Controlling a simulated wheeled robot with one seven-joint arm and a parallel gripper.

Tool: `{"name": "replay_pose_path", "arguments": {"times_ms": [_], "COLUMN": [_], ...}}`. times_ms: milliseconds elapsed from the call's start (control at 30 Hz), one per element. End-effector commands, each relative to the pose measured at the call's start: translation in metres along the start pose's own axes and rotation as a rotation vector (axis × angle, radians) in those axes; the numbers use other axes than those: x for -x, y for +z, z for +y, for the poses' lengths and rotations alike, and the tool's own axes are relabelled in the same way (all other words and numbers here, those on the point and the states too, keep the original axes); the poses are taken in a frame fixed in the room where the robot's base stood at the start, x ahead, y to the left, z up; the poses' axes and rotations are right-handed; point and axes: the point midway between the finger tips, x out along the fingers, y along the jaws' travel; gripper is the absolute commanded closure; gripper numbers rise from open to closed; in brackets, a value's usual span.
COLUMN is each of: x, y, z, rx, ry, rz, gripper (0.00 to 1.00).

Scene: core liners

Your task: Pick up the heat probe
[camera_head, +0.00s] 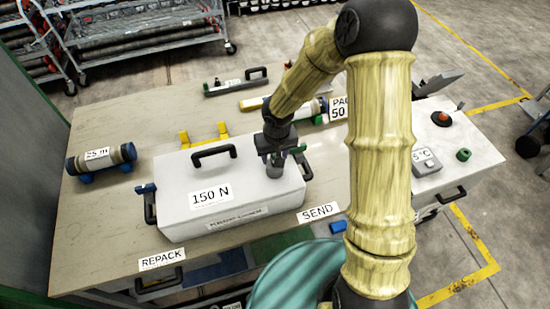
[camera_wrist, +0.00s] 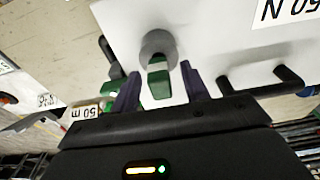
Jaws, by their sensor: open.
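A short grey cylinder with a green grip, likely the heat probe (camera_wrist: 157,62), stands on the white lid marked 150 N. No label on it confirms this. My gripper (camera_wrist: 160,88) is open, with one dark finger on each side of the green grip; gaps show between grip and fingers. In the head view my gripper (camera_head: 277,150) is above the right part of the white box (camera_head: 190,205), over the grey cylinder (camera_head: 275,169). A small grey device (camera_head: 426,160) with a partly hidden °C label lies on a white surface at right.
A black handle (camera_head: 213,152) rises from the lid beside my gripper. A yellow cradle (camera_head: 203,136), a blue-ended core tube (camera_head: 101,157) and a long grey case (camera_head: 236,84) are on the bench. Bare bench lies at back left.

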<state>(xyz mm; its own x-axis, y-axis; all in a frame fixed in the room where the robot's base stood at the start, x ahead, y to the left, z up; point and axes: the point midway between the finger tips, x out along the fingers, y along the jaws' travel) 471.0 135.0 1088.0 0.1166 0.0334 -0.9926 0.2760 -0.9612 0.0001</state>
Motion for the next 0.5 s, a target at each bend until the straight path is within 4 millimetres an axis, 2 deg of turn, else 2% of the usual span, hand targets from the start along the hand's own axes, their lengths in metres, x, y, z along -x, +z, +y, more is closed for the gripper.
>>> {"name": "replay_pose_path", "arguments": {"times_ms": [267, 400, 500], "x": [0.0002, 0.0002, 0.0003], "y": [0.0, 0.0, 0.0], "z": [-0.0001, -0.0001, -0.0001], "rx": [0.001, 0.001, 0.001], "ry": [0.0, 0.0, 0.0], "rz": [0.0, 0.0, 0.0], "gripper": [0.56, 0.84, 1.0]}}
